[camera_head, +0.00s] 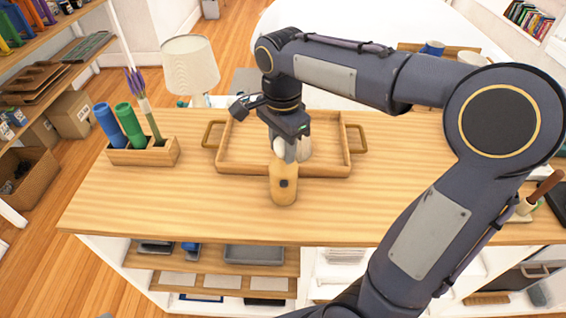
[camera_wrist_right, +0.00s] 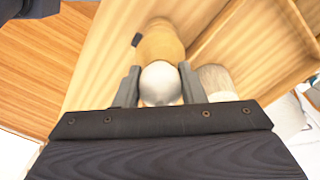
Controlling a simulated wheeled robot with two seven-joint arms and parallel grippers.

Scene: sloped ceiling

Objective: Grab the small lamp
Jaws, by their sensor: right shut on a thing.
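A small lamp (camera_head: 283,190) with a tan wooden body and a dark square on it stands on the wooden counter, at the front edge of a wooden tray. My right gripper (camera_head: 290,150) reaches down over it from above. In the right wrist view, the lamp's rounded whitish top (camera_wrist_right: 161,82) sits between the two fingers of my right gripper (camera_wrist_right: 159,86), which is shut on it. The tan body (camera_wrist_right: 160,45) extends beyond the fingers. My left gripper is not in view.
A pale bristled thing (camera_wrist_right: 216,80) stands close beside the right finger, inside the tray (camera_head: 235,165). A holder (camera_head: 150,155) with blue and green cylinders stands at left. A cream-shaded lamp (camera_head: 190,65) is behind it. The counter's front left (camera_head: 130,205) is clear.

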